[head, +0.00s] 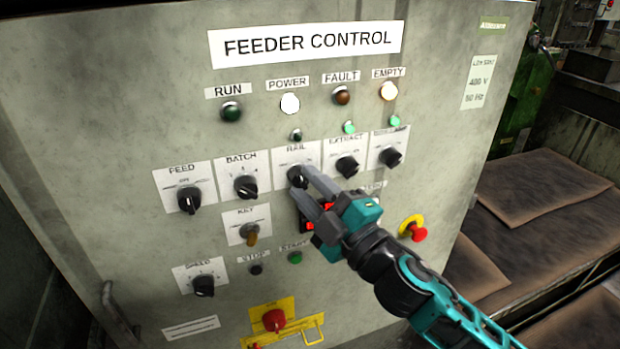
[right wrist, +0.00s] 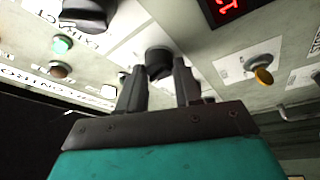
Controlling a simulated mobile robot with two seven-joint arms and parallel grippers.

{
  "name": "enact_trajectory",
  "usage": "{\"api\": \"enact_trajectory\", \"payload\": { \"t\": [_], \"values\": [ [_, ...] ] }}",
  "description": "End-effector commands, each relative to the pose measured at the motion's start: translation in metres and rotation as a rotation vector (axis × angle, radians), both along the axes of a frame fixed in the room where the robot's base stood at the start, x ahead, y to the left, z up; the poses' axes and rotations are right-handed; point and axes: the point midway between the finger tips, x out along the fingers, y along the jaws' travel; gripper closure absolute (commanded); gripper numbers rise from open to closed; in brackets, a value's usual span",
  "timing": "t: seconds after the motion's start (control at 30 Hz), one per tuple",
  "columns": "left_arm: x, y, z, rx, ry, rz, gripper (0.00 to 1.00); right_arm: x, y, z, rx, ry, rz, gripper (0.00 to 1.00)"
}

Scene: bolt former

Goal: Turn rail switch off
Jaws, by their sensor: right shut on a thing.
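The RAIL switch (head: 296,176) is a black rotary knob on a white label, in the middle row of the grey feeder control panel. My right gripper (head: 303,183) comes in from the lower right and is shut on this knob. In the right wrist view the black knob (right wrist: 158,58) sits between the two fingertips (right wrist: 158,74). The fingers partly cover the knob in the head view, so its pointer position is hard to read. The small lamp (head: 296,135) above RAIL looks dark. My left gripper is not in view.
Close to the RAIL knob are the BATCH knob (head: 245,187), the EXTRACT knob (head: 347,166) and a red-digit display (right wrist: 230,8). The brass key (head: 251,235) is lower left. A red emergency button (head: 417,232) is right of my arm. Lamps (head: 349,127) above EXTRACT and its right neighbour glow green.

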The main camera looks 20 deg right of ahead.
Motion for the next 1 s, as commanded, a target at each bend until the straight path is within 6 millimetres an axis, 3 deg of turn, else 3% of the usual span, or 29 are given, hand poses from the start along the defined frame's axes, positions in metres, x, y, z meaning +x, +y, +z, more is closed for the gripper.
{"api": "enact_trajectory", "payload": {
  "t": [0.5, 1.0],
  "values": [
    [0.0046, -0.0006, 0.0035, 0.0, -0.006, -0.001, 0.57, 0.0007, -0.0022, 0.0067, -0.394, -0.023, -0.002, 0.96],
    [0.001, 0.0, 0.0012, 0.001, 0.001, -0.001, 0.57, 0.0007, -0.002, 0.007, -0.497, -0.025, -0.002, 0.96]
  ]
}}
